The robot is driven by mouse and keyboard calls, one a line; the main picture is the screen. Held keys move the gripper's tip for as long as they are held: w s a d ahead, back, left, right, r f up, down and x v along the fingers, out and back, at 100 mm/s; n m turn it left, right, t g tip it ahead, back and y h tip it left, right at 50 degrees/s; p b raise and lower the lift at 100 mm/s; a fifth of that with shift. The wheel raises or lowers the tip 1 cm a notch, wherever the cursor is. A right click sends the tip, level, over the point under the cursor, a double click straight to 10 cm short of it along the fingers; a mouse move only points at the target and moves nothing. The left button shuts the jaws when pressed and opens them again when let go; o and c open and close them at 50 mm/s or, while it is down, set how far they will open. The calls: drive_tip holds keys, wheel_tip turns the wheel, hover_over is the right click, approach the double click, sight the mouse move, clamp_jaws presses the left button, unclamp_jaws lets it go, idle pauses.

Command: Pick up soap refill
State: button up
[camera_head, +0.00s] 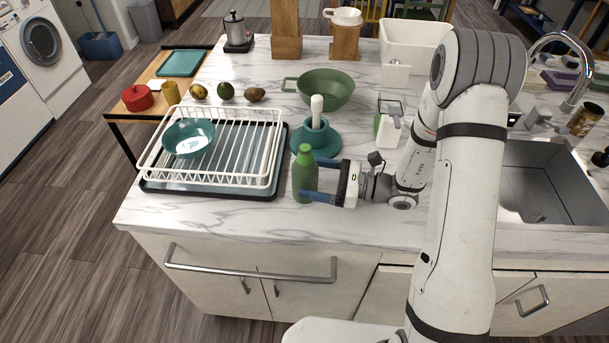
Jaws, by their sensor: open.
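The soap refill appears to be the green bottle (304,180), standing upright on the marble counter near its front edge, just right of the dish rack. My gripper (310,179) reaches in from the right at low height, with its blue fingers apart. One finger is at the bottle's far side and the other at its near side, so the bottle appears to stand between the fingertips. I cannot tell whether either finger touches it.
The white dish rack (262,160) holds a teal bowl (188,137) to the left. A teal-based item with a white handle (316,106) stands right behind the bottle. A green colander (326,88) is farther back, and the sink (548,180) is right. Counter in front is clear.

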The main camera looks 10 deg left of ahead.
sight(297, 175)
drive_tip(key=a+p, duration=0.1)
drive_tip(key=a, duration=0.3)
drive_tip(key=shift+w+a+p, duration=0.1)
drive_tip(key=shift+a+p, duration=0.2)
drive_tip(key=shift+r, duration=0.1)
drive_tip(key=c, duration=1.4)
